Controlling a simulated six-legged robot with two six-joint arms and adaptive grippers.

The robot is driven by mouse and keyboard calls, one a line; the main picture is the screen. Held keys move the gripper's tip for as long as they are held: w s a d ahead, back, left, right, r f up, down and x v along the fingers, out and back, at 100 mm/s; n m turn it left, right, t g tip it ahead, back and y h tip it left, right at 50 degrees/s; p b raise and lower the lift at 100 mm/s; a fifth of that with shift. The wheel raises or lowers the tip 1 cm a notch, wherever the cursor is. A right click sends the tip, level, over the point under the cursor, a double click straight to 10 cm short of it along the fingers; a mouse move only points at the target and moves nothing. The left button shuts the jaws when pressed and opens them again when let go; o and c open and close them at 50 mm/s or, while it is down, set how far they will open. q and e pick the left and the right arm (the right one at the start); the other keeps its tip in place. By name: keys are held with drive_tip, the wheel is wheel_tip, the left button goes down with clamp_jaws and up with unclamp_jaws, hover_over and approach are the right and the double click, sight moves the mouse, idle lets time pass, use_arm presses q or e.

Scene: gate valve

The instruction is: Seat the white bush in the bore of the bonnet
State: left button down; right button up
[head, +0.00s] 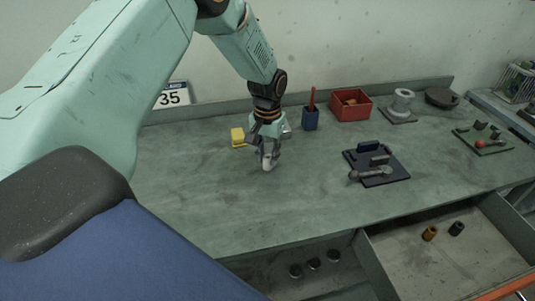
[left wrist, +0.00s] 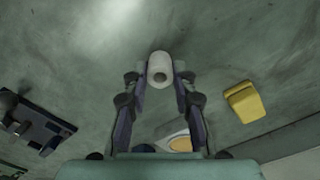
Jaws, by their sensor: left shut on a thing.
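The white bush (left wrist: 160,67) is held between the fingertips of my left gripper (head: 267,160), its open end showing in the left wrist view. In the head view, the bush (head: 267,164) hangs upright or nearly so above the bench; the exact gap below cannot be told. A grey flanged, hollow-looking piece (head: 402,102), possibly the bonnet, stands on a small plate at the back right, well away from the gripper. Its bore cannot be seen clearly. My right gripper is not in view.
A yellow block (head: 238,137), blue cup (head: 310,119), red bin (head: 350,106) and dark tool plate (head: 377,167) stand on the bench (head: 220,205). A green tray (head: 483,141) lies right. An open drawer (head: 440,265) juts out in front. The bench's front left is clear.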

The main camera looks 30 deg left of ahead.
use_arm(q)
drive_tip(key=shift+d, duration=0.2)
drive_tip(key=c, duration=1.4)
unclamp_jaws()
drive_tip(key=shift+d, duration=0.1)
drive_tip(key=o, duration=0.3)
drive_tip(key=shift+a+f, duration=0.1)
drive_tip(key=shift+a, duration=0.15)
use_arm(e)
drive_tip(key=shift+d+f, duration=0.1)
use_arm(q)
drive_tip(key=shift+d, duration=0.1)
